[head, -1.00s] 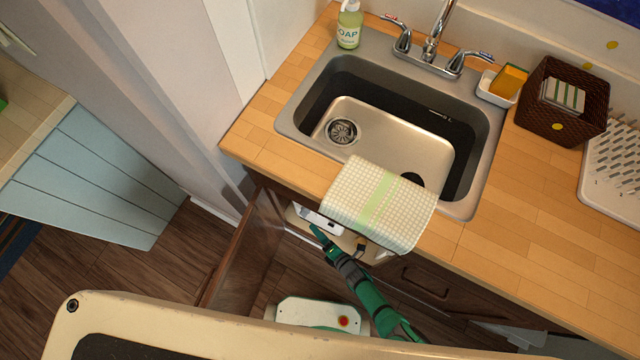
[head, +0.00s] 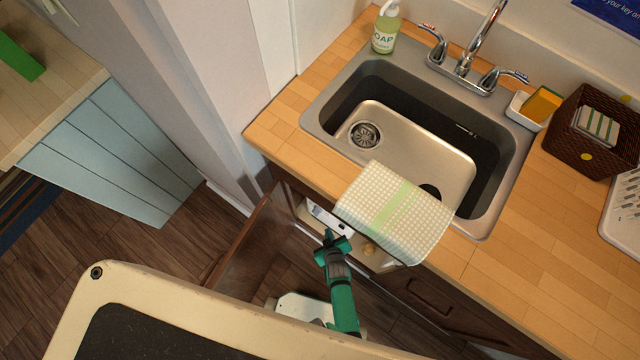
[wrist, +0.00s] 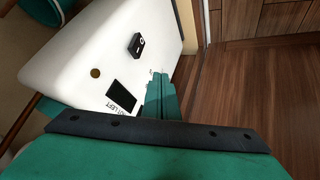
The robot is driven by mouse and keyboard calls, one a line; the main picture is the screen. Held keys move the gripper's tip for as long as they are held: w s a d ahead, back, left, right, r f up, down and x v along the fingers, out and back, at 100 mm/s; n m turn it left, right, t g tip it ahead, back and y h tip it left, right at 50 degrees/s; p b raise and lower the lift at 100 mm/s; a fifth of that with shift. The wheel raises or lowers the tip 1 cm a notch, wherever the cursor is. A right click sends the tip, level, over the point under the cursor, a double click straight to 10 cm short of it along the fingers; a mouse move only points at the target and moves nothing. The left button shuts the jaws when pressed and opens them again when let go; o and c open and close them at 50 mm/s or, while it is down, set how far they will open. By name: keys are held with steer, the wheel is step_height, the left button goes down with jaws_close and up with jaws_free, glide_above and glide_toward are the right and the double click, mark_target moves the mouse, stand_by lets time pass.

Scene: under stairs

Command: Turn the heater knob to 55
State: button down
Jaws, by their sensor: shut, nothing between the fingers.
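The heater is a white box (wrist: 70,60) in the wrist view. Its face carries a black knob (wrist: 136,45) with a small pale mark, a round brass-coloured spot and a dark display (wrist: 121,96) beside partly readable lettering. The knob's setting is too small to read. In the head view, part of the white heater (head: 320,214) shows inside the open cabinet under the sink. My green gripper (head: 331,240) is in front of it; its shut, empty fingers (wrist: 161,88) also show in the wrist view. They appear apart from the knob, which lies above and left of their tips there.
An open brown cabinet door (head: 250,245) stands left of my gripper. A checked towel (head: 395,212) hangs over the counter edge, close above and right of it. The sink (head: 420,150) is above. Wooden floor (wrist: 245,95) is clear right of the heater in the wrist view.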

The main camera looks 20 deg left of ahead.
mark_target(316, 211)
step_height(316, 211, up, 7)
steer(key=m+g, duration=0.3)
steer(key=m, duration=1)
steer(key=w+a+r+x, duration=0.1)
steer(key=a+x, duration=0.1)
steer(key=x, duration=1.1)
steer(key=shift+f+h, duration=0.25)
steer(key=shift+h, duration=0.05)
steer(key=shift+w, duration=0.1)
steer(key=shift+a+f, duration=0.1)
steer(key=shift+f, duration=0.85)
